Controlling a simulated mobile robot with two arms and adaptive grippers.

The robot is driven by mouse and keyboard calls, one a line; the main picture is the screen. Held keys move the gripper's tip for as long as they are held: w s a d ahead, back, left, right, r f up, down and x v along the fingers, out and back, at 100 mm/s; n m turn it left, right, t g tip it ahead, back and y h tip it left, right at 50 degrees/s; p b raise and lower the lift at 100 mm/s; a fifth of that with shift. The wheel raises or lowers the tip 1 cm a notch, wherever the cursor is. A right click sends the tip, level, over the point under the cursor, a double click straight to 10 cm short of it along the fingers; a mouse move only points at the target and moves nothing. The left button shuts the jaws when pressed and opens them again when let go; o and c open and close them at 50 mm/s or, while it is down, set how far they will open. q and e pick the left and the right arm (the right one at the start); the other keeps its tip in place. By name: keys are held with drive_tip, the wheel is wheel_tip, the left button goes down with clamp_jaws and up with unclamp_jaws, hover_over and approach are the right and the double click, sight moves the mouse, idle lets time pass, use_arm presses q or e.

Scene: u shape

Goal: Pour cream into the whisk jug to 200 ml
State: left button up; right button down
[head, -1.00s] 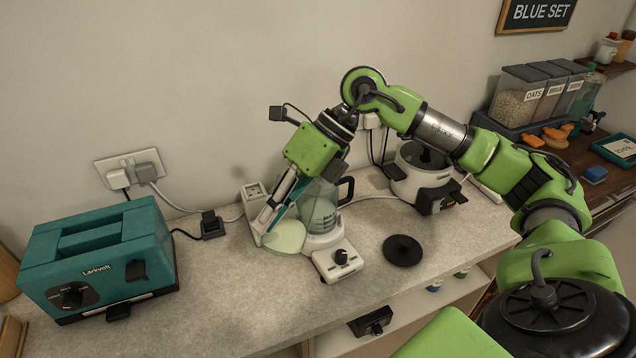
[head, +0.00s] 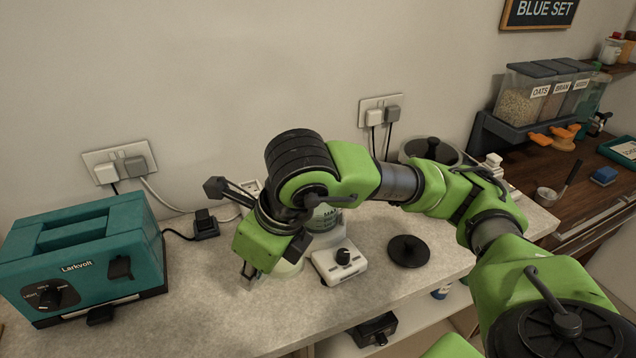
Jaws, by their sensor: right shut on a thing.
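The whisk jug (head: 326,217) is clear with printed markings and stands on a white base with a black knob. My arm covers much of it, and its fill level cannot be read. My right gripper (head: 250,274) points down just left of the whisk jug, low over the counter. It is shut on a pale, cream-coloured vessel (head: 290,269), which is mostly hidden behind the gripper. I cannot tell the vessel's tilt, or whether it touches the counter. My left gripper is out of view.
A teal Larkvolt appliance (head: 85,255) stands at the left. A black round lid (head: 406,250) lies right of the whisk base. A white appliance with a dark lid (head: 431,152) stands behind my arm. The front counter left of the base is clear.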

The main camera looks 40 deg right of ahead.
drive_tip(key=shift+r+p, duration=1.35)
drive_tip(key=shift+r, duration=1.15)
drive_tip(key=shift+f, duration=0.1)
